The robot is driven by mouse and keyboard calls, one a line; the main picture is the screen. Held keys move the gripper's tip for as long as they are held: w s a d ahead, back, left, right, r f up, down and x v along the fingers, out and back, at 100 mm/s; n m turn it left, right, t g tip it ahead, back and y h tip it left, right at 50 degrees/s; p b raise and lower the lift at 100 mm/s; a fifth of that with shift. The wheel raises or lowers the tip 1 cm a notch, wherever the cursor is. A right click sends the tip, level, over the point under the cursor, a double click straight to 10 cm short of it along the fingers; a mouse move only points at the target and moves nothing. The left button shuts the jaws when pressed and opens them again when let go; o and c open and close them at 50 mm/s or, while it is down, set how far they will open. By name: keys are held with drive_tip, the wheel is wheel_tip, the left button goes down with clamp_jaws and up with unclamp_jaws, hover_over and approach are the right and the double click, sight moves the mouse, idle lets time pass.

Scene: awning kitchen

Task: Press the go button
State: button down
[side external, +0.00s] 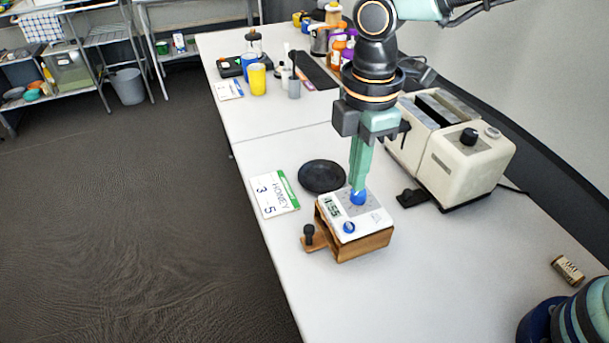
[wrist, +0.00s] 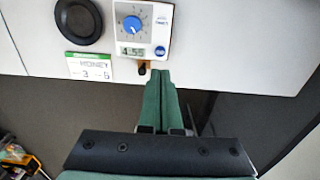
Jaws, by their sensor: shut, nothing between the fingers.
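A white timer (side external: 374,219) with a small display sits on a wooden stand (side external: 362,245). It also shows in the wrist view (wrist: 148,14). Its blue dial (wrist: 132,24) is on the upper part of the face. A round blue button (wrist: 159,50) is beside the display (wrist: 132,51); the button also shows in the side view (side external: 348,227). My gripper (side external: 357,188) is shut and empty, pointing down. In the side view its tips overlap the dial's far edge; I cannot tell whether they touch. In the wrist view the tips (wrist: 160,73) appear just below the button.
A cream toaster (side external: 468,165) stands to the right. A small dark knob on a wooden piece (side external: 310,237) sticks out at the stand's left. The table front is mostly clear.

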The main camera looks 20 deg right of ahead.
drive_tip(key=shift+r, duration=1.05)
idle(0.4)
drive_tip(key=s+d+r+m+t, duration=0.2)
drive_tip(key=d+m, duration=0.7)
drive_tip(key=d, duration=0.3)
drive_tip(key=s+d+r+m+t, duration=0.2)
drive_tip(key=d+r+m+t, duration=0.1)
drive_tip(key=d+m, duration=0.6)
drive_tip(key=d, duration=0.3)
drive_tip(key=shift+t, duration=0.3)
drive_tip(key=shift+r, duration=0.1)
